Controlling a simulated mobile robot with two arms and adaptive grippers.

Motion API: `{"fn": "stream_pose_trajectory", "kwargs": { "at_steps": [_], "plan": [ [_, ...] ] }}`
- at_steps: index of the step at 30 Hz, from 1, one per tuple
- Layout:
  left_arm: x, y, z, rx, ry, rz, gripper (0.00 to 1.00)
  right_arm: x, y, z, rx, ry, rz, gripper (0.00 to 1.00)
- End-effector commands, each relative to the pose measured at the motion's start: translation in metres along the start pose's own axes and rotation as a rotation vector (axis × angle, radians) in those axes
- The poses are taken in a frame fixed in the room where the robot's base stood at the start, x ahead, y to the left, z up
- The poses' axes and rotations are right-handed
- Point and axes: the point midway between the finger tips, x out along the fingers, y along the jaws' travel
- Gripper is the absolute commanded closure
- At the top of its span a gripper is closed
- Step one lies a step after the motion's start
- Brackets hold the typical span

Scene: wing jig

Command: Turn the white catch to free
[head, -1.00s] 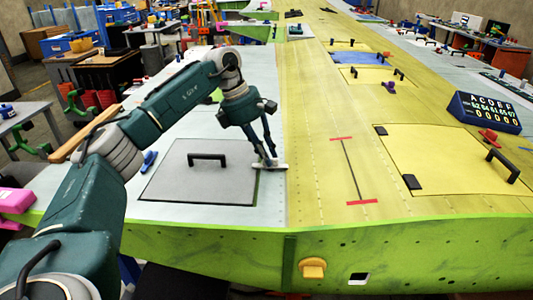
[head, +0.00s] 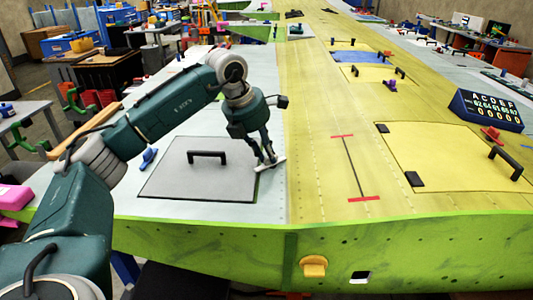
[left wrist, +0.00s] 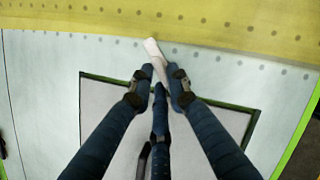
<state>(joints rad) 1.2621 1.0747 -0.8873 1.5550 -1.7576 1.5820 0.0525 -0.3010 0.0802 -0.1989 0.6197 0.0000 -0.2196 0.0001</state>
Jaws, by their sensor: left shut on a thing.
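The white catch (head: 277,161) is a small flat bar at the right edge of a grey panel (head: 168,182) in the head view. It lies at a slant, its right end higher in the picture. My left gripper (head: 267,157) reaches down from above, shut on the catch. In the left wrist view the fingertips (left wrist: 163,75) are close together, and one end of the white catch (left wrist: 153,48) sticks out beyond them. The fingers hide the rest of it. My right gripper is in neither view.
A black handle (head: 207,155) stands up from the grey panel left of the gripper. A blue item (head: 149,158) lies left of the panel. The yellow wing skin (head: 310,120) to the right is clear near the gripper.

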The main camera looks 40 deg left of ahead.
Motion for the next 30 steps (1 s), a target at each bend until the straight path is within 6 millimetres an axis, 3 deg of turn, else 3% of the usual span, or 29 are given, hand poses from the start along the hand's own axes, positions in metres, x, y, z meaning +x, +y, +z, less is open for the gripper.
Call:
{"fn": "stream_pose_trajectory", "kwargs": {
  "at_steps": [18,30],
  "plan": [
    [-0.002,-0.009,0.003,-0.531,-0.008,0.220,1.00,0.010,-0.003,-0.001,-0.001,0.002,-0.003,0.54],
    [-0.002,-0.011,0.004,-0.767,-0.009,0.316,1.00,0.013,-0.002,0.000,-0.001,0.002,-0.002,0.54]
  ]
}}
